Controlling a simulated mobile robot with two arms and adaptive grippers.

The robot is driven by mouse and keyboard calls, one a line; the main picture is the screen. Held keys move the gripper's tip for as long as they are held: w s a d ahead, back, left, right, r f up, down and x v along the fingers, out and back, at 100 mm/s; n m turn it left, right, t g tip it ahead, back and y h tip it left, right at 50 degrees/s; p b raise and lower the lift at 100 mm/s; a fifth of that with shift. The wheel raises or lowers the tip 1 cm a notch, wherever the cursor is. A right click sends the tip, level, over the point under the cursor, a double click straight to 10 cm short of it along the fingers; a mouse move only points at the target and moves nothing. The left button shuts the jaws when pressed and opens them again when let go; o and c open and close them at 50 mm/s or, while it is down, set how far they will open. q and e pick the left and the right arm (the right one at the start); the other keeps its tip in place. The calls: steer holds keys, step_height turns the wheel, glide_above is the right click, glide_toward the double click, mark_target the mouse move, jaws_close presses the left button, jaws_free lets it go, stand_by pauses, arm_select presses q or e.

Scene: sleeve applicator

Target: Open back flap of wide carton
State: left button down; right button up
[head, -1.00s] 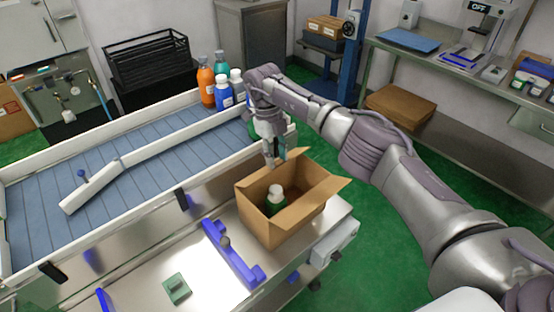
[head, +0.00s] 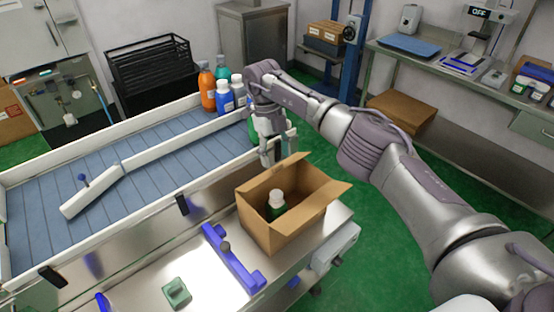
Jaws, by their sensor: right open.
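The wide carton (head: 272,236) is a brown cardboard box on the steel ledge beside the conveyor. Its top is open. A flap (head: 287,166) stands up along its back edge and another (head: 333,193) slants outward at the right. A dark green bottle with a white cap (head: 276,204) stands inside. My right gripper (head: 277,160) is open and empty just behind the carton, pointing down near the back flap. I cannot tell whether it touches the flap. My left gripper is not in view.
A blue conveyor (head: 130,190) with white rails runs along the left. Several bottles (head: 222,92) stand at its far end. A blue bracket (head: 232,258) and a green block (head: 177,291) are on the steel ledge left of the carton. Green floor lies to the right.

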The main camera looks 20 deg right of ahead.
steer(key=v, duration=0.9)
steer(key=shift+r, duration=0.35)
steer(key=shift+w+a, duration=0.1)
